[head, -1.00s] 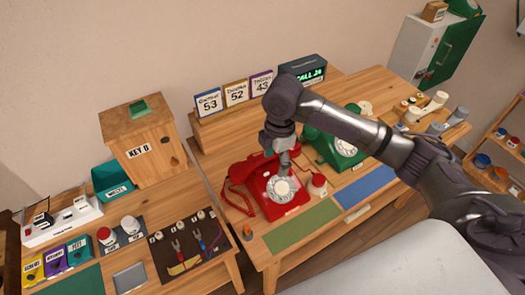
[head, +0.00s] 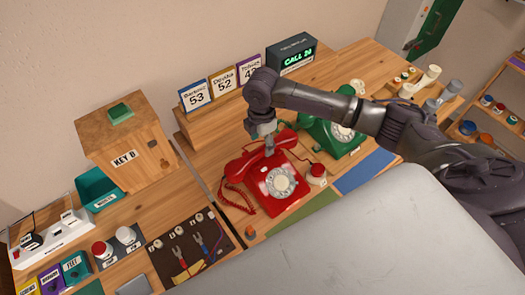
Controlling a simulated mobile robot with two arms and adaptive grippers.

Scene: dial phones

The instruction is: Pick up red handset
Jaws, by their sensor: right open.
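The red dial phone (head: 278,182) stands on the wooden table in the head view, its white dial facing the front. Its red handset (head: 246,163) lies across the top of the phone, with a coiled red cord at the left. My right gripper (head: 268,150) points down just above the handset's middle, coming in from the right. It is open; the fingertips are small and partly merge with the handset, so I cannot tell whether they touch it. My left gripper is not in view.
A green dial phone (head: 330,132) stands close behind at the right, under my right arm. A small red-topped item (head: 317,174) sits beside the red phone. Number cards (head: 223,86) and a "CALL 20" display (head: 294,57) stand behind. A wooden key box (head: 125,145) is at left.

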